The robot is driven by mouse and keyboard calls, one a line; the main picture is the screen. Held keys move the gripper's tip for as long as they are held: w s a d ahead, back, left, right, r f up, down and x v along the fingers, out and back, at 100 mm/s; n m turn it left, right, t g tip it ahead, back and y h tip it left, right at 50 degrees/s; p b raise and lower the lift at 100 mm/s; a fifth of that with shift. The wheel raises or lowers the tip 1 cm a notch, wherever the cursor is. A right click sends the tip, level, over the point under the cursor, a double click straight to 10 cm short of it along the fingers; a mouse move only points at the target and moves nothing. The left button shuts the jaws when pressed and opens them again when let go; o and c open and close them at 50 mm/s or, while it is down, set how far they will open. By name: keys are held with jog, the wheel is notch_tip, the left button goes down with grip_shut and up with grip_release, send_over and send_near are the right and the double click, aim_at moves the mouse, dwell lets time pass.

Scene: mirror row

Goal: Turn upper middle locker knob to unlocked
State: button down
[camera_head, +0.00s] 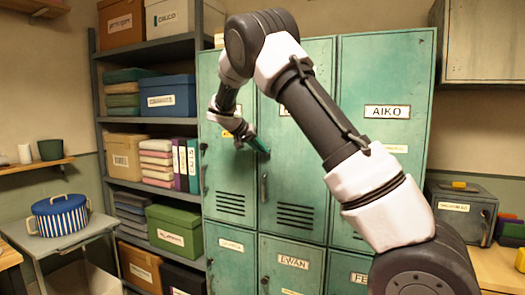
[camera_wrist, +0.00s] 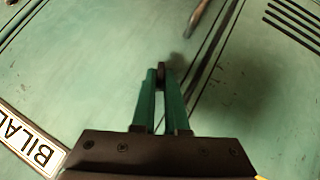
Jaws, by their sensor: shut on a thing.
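The upper middle locker (camera_head: 305,170) is a worn green metal door, shut, with vent slots low on it. Its name plate is mostly hidden behind my arm in the head view; a plate reading BILAL (camera_wrist: 32,140) shows in the wrist view. My gripper (camera_head: 264,150) is at the left edge of this door. In the wrist view my gripper's (camera_wrist: 161,78) green fingers are closed on a small dark knob (camera_wrist: 161,69), of which only the tip shows. The knob's turn position cannot be made out. The fingers hide the knob in the head view.
A door handle (camera_head: 264,188) sits below my gripper. The AIKO locker (camera_head: 385,170) stands at right, another locker (camera_head: 227,180) at left. Shelves with boxes (camera_head: 171,96) stand further left, a striped pot (camera_head: 60,214) on a side table. A grey box (camera_head: 461,208) is at right.

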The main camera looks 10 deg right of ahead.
jog(key=n+h, duration=0.1)
jog(key=n+g+h, duration=0.1)
jog(key=h, duration=0.1)
jog(key=n+h, duration=0.1)
jog(key=shift+w+a+f+g+h, duration=0.2)
jog(key=shift+a+f+g+h, duration=0.1)
jog(key=shift+a+f+g, duration=0.1)
jog(key=n+h, duration=0.2)
jog(key=h, duration=0.1)
jog(key=n+h, duration=0.1)
jog(key=shift+f+n+g, duration=0.25)
jog(key=shift+n+g, duration=0.05)
jog(key=shift+n, duration=0.1)
jog(key=shift+h, duration=0.3)
jog(key=c, duration=0.9)
grip_release()
jog(key=shift+c, duration=0.2)
jog(key=shift+a, duration=0.1)
jog(key=s+a, duration=0.1)
jog(key=a, duration=0.9)
jog(key=shift+s+a, duration=0.2)
jog(key=shift+s, duration=0.1)
jog(key=shift+f, duration=0.1)
